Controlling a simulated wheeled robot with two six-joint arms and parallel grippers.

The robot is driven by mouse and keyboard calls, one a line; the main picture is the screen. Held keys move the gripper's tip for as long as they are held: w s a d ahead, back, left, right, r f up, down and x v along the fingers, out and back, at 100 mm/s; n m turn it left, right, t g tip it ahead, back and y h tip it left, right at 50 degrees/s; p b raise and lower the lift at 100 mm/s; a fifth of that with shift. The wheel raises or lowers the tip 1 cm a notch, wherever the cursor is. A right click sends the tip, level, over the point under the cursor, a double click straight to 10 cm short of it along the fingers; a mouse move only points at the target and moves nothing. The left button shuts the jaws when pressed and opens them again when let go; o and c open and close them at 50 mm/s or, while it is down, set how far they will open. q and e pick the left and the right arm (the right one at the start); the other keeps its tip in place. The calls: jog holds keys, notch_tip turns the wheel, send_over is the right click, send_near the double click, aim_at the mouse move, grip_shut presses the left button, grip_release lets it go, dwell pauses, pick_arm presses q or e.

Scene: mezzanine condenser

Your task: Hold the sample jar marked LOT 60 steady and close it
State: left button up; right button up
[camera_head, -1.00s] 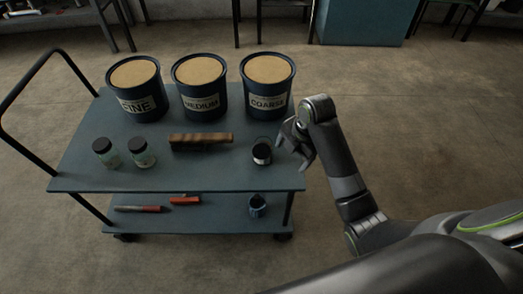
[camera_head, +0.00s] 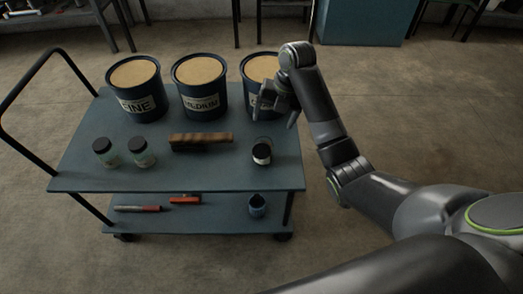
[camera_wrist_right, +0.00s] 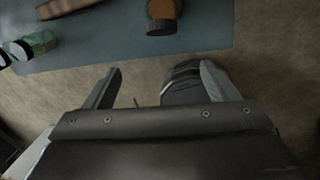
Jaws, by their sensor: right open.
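Two small glass jars, a left one (camera_head: 106,158) and a right one (camera_head: 143,159), stand upright with dark lids on the left of the cart top. A third small dark container (camera_head: 262,157) with a pale patch stands near the right front; it also shows at the top of the right wrist view (camera_wrist_right: 163,25). I cannot read any jar's lot mark, nor tell whether a lid is loose. My left gripper is not in view.
Three tubs marked fine (camera_head: 138,103), medium (camera_head: 200,103) and coarse (camera_head: 250,75) line the back of the cart (camera_head: 80,175). A wooden-backed brush (camera_head: 200,139) lies mid-cart.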

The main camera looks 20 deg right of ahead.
jog(key=b, duration=0.6)
send_near(260, 152)
jog(key=b+x, duration=0.3)
jog(key=b, duration=0.2)
jog(key=shift+f, duration=0.15)
jog(key=shift+a+f+b, duration=0.1)
jog(key=shift+f+b, duration=0.45)
jog(key=shift+f, duration=0.05)
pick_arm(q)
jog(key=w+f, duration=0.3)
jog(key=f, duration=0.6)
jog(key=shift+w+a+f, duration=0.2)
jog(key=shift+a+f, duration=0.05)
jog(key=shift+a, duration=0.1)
pick_arm(e)
jog(key=shift+f, duration=0.1)
jog(key=shift+f, duration=0.1)
